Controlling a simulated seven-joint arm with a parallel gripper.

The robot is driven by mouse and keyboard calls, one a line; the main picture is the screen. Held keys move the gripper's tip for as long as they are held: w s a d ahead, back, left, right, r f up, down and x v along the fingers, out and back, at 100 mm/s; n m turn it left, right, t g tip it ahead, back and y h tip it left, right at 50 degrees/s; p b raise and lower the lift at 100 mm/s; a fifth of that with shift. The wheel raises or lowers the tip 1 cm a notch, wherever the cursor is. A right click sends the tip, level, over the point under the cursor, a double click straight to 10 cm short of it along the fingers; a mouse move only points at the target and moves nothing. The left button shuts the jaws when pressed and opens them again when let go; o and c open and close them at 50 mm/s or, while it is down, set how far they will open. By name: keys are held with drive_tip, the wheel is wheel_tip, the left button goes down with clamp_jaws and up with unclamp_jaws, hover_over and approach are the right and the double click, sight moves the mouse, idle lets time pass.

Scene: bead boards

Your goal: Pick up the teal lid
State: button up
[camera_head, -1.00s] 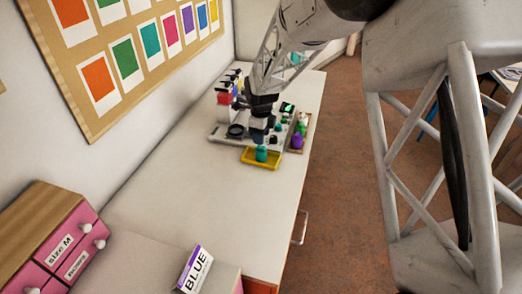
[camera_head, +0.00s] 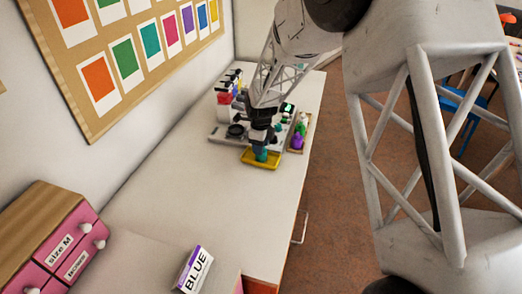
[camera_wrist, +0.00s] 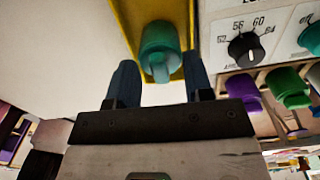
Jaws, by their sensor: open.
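The teal lid (camera_wrist: 160,48), a round piece with a narrower knob-like end, sits in a yellow tray (camera_wrist: 126,20) in the wrist view. In the head view the lid (camera_head: 262,156) shows just below my gripper (camera_head: 260,147), partly covered by it, in the yellow tray (camera_head: 250,162). In the wrist view my gripper (camera_wrist: 160,65) is open. Its two dark blue fingers stand to the left and right of the lid, with nothing visibly held between them. Contact with the lid cannot be told.
A device with a numbered dial (camera_wrist: 245,47) stands right beside the tray. A wooden rack with purple (camera_wrist: 244,92) and green (camera_wrist: 290,88) pieces lies to the right. The white table (camera_head: 200,190) is clear in front. A BLUE sign (camera_head: 194,270) stands near the front.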

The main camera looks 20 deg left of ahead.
drive_tip(key=shift+c, duration=0.3)
clamp_jaws()
drive_tip(key=shift+r, duration=0.1)
drive_tip(key=shift+r, duration=0.85)
drive_tip(key=shift+s+r, duration=0.1)
drive_tip(key=shift+r, duration=0.8)
drive_tip(key=s+d+r, duration=0.1)
drive_tip(key=s+d, duration=0.7)
drive_tip(key=s, duration=0.5)
drive_tip(key=shift+s+r, duration=0.15)
drive_tip(key=shift+s, duration=0.2)
